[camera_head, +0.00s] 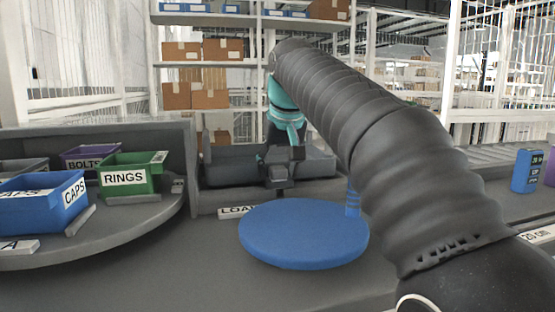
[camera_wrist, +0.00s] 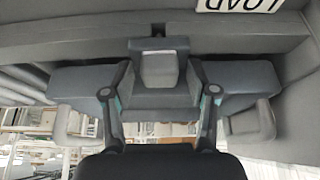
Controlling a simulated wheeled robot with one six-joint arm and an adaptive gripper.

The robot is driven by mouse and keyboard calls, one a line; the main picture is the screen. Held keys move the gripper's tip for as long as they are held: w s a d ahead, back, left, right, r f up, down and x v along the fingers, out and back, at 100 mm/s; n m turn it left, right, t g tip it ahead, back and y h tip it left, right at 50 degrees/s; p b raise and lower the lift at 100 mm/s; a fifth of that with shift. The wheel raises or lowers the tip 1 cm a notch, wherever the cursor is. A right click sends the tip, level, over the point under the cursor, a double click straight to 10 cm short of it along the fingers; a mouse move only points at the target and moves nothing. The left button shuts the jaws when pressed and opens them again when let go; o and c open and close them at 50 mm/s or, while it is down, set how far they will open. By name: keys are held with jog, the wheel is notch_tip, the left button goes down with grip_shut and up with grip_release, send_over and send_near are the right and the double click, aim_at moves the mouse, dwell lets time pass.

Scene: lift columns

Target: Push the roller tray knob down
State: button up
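The roller tray is a grey, wide block behind the worktop in the head view (camera_head: 228,168); it also spans the wrist view (camera_wrist: 70,82). A small dark grey block that looks like its knob (camera_wrist: 160,68) sticks out at the middle of the tray in the wrist view. My gripper (camera_wrist: 160,88) is open, one finger on each side of the knob's line, with nothing held. In the head view my gripper (camera_head: 281,158) is at the tray's front middle. Whether it touches the knob is hard to tell.
A blue round disc (camera_head: 303,233) lies in front of the tray, beside a partly hidden LOAD label (camera_head: 235,212). Green RINGS (camera_head: 128,175), blue CAPS (camera_head: 45,205) and purple BOLTS (camera_head: 88,156) bins stand on a grey round table at left. A blue device (camera_head: 527,170) stands at right.

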jog(key=shift+r, duration=0.15)
dwell(0.4)
jog(key=p+v, duration=0.4)
jog(key=v, duration=0.4)
jog(key=shift+s+r+p, duration=0.2)
jog(key=shift+r+p, duration=0.1)
jog(key=shift+r, duration=0.05)
jog(key=shift+d, duration=0.1)
